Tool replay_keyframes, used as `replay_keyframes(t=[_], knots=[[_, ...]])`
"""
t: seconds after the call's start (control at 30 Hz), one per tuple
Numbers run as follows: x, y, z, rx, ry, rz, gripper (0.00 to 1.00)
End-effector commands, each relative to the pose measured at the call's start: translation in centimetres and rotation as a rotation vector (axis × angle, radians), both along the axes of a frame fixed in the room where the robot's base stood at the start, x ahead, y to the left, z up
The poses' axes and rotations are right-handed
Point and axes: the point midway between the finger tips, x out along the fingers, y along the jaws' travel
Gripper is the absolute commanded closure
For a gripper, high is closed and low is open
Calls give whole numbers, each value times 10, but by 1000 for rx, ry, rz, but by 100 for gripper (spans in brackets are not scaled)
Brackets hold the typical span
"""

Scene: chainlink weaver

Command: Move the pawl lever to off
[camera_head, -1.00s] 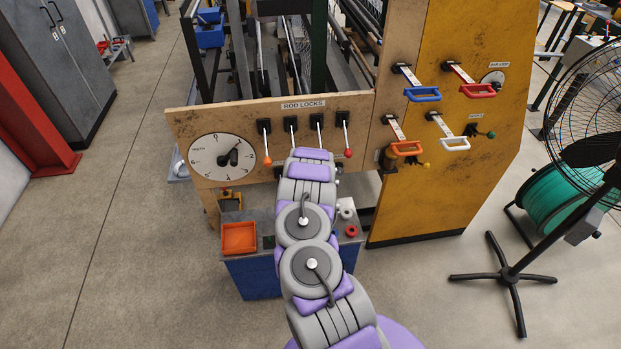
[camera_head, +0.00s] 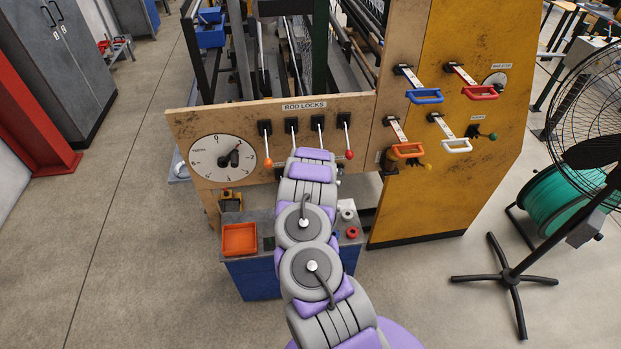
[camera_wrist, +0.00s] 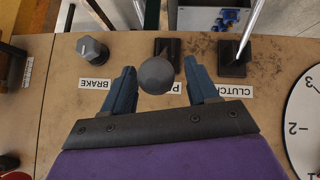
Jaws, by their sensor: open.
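In the wrist view my gripper (camera_wrist: 160,78) is open, with a blue-grey finger on each side of a round grey knob (camera_wrist: 157,75). The knob shows nearly end-on in front of a black base plate (camera_wrist: 167,47). The label below it in the picture is upside down and mostly hidden; only a "P" shows, which fits the pawl lever. Small gaps show between knob and fingers. The lever's shaft is hidden behind the knob, so its setting cannot be told. In the head view my arm hides the gripper and this lever.
The CLUTCH lever (camera_wrist: 247,30) stands close on the right in the wrist view. A dark BRAKE knob (camera_wrist: 91,49) is on the left. The dial (camera_wrist: 305,120) is at the right edge. In the head view, an orange tray (camera_head: 239,239) and fan (camera_head: 590,140) flank my arm.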

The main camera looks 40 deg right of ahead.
Motion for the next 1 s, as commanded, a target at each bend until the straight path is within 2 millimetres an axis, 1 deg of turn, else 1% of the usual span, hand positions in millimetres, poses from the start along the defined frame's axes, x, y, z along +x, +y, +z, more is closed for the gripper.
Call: replay_keyframes(t=[0.23,0.4,0.6,1.0], knots=[[-14,15,23,8,-2,0,41],[-29,28,47,8,-4,-1,41],[-47,39,70,6,-4,-2,41],[-75,64,108,3,-1,2,41]])
